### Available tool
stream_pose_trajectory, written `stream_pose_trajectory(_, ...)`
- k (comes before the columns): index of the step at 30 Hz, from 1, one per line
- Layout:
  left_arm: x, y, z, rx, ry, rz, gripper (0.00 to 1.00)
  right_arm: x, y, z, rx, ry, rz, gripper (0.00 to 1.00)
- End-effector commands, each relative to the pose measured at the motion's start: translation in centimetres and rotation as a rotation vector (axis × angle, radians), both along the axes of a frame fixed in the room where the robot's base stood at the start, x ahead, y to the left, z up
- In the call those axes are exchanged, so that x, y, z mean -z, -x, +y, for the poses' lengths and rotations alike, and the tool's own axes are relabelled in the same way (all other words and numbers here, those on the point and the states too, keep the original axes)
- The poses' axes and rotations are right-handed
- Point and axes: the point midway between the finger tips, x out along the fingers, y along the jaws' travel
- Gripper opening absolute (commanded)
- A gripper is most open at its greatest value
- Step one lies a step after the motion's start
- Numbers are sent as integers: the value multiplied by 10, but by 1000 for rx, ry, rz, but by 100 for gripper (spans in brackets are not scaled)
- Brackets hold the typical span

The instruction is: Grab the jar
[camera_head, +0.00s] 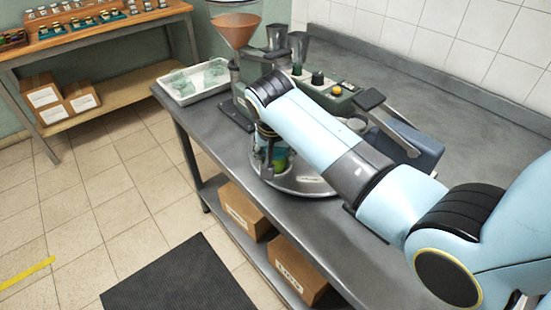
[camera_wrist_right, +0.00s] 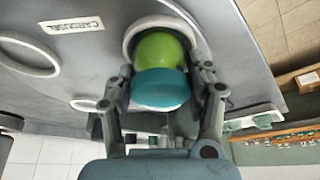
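The jar (camera_wrist_right: 160,52) has a bright green body and a teal lid. In the right wrist view it stands in a pale ring on the grey carousel (camera_wrist_right: 95,55). The fingers of my right gripper (camera_wrist_right: 166,88) are spread on either side of the jar, with a visible gap on the right side. In the head view my right arm reaches over the round carousel (camera_head: 305,187), and the jar (camera_head: 280,158) shows only partly below the wrist. Most of my right gripper is hidden there. My left gripper is in neither view.
The carousel stands on a steel bench (camera_head: 225,148). Behind it are a filling machine with a hopper (camera_head: 236,30) and a white tray (camera_head: 193,82). Cardboard boxes (camera_head: 245,210) sit on the lower shelf. A wooden table (camera_head: 100,38) with small jars stands at the back left.

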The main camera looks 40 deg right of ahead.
Motion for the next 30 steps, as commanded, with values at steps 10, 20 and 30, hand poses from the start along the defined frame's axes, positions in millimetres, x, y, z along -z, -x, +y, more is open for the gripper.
stream_pose_trajectory(10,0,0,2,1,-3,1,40,0,0,0,0,1,-1,12)
stream_pose_trajectory(20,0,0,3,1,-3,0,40,-20,-1,0,0,1,-4,12)
stream_pose_trajectory(30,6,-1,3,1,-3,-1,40,-86,-1,0,-4,1,-5,12)
